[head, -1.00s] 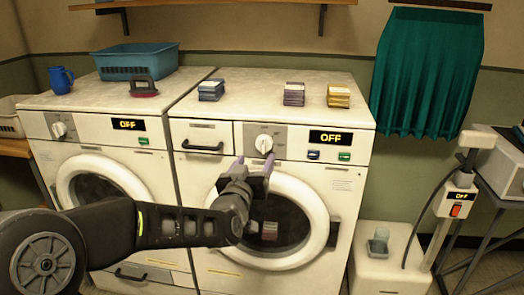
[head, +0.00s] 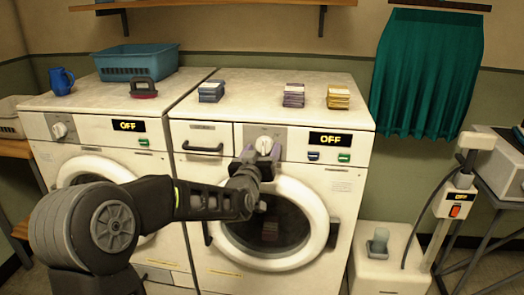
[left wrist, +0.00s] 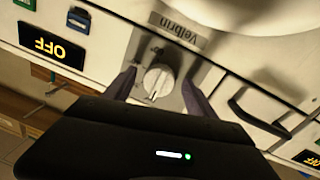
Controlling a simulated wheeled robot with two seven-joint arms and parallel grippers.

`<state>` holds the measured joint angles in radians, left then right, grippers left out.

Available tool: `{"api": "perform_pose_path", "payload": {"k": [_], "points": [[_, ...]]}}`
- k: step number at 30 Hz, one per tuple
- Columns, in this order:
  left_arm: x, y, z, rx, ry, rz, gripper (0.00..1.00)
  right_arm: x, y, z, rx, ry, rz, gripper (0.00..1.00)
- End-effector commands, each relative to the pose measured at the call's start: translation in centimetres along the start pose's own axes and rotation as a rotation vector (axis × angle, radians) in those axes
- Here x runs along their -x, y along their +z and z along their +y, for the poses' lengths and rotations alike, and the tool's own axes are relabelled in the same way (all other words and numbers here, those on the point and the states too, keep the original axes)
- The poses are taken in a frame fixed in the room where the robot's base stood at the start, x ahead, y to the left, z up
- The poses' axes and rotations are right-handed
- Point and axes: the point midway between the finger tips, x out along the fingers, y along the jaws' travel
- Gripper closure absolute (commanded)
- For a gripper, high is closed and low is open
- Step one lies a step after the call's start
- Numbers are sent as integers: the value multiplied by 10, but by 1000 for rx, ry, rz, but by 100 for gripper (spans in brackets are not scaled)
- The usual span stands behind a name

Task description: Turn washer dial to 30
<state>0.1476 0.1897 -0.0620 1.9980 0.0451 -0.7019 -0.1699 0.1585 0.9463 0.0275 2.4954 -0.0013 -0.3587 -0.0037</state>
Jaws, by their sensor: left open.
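Two white front-loading washers stand side by side. The right washer (head: 188,158) has a white round dial (head: 264,145) on a grey panel, beside a display reading OFF (head: 331,139). My left gripper (head: 261,153) is open in front of this dial, its fingers reaching up toward it. In the left wrist view, which is upside down, the dial (left wrist: 158,81) sits between the two spread fingers, with a gap on each side. A dark pointer mark shows on the dial. The left washer has its own dial (head: 59,130) and an OFF display (head: 128,125). My right gripper is not in view.
Several stacked cloths (head: 294,95) lie on the right washer's top. A blue basket (head: 136,63), a dark iron-like object (head: 143,88) and a blue jug (head: 61,81) stand on the left washer. A drawer handle (head: 203,149) is left of the dial.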

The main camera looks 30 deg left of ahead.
Motion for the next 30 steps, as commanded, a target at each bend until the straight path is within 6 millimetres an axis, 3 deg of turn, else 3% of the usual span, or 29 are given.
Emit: {"api": "perform_pose_path", "payload": {"k": [2, 24, 30], "points": [[0, 0, 0, 0, 0, 0, 36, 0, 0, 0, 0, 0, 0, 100], [0, 0, 0, 0, 0, 0, 96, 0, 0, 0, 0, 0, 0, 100], [0, 0, 0, -7, 0, 0, 97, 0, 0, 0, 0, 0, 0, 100]]}}
